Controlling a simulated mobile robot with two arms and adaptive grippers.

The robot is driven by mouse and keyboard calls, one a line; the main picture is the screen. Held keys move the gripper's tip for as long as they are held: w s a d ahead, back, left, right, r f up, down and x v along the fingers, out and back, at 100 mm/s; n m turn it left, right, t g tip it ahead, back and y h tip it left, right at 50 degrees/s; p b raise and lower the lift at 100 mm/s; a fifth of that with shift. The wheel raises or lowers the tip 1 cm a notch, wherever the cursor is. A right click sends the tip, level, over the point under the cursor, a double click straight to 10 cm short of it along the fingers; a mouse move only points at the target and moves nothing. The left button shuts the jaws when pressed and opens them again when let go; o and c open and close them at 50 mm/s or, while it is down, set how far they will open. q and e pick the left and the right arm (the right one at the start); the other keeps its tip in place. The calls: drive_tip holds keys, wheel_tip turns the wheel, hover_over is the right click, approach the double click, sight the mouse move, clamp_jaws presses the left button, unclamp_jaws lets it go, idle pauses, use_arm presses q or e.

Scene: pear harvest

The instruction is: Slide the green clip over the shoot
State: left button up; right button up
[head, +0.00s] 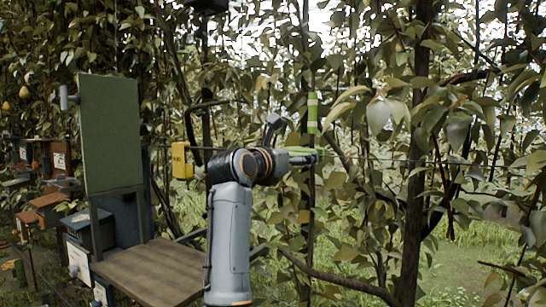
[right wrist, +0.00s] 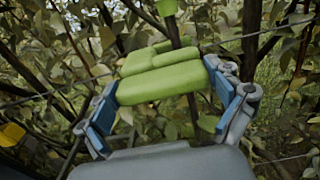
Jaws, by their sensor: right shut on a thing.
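My right gripper (head: 298,156) is shut on the green clip (right wrist: 160,82), a bright green piece held level between the two blue-padded fingers. The clip also shows in the head view (head: 306,151), at the thin upright shoot (head: 306,207). In the right wrist view the shoot (right wrist: 172,30) rises from behind the clip's far side. I cannot tell whether the clip is around the shoot or only in front of it. A green band with pale stripes (head: 312,112) is on the shoot above the clip. My left gripper is not in view.
Thin horizontal wires and leafy branches surround the shoot. A thicker trunk (head: 414,170) stands to the right. A yellow box (head: 181,161) hangs to the left. A green board (head: 110,135) and a wooden shelf (head: 155,272) stand at the left.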

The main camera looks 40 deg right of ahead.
drive_tip(key=shift+s+d+f, duration=0.1)
drive_tip(key=shift+d, duration=0.05)
drive_tip(key=o, duration=1.4)
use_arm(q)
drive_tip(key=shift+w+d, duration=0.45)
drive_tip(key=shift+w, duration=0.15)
use_arm(e)
drive_tip(key=v, duration=0.7)
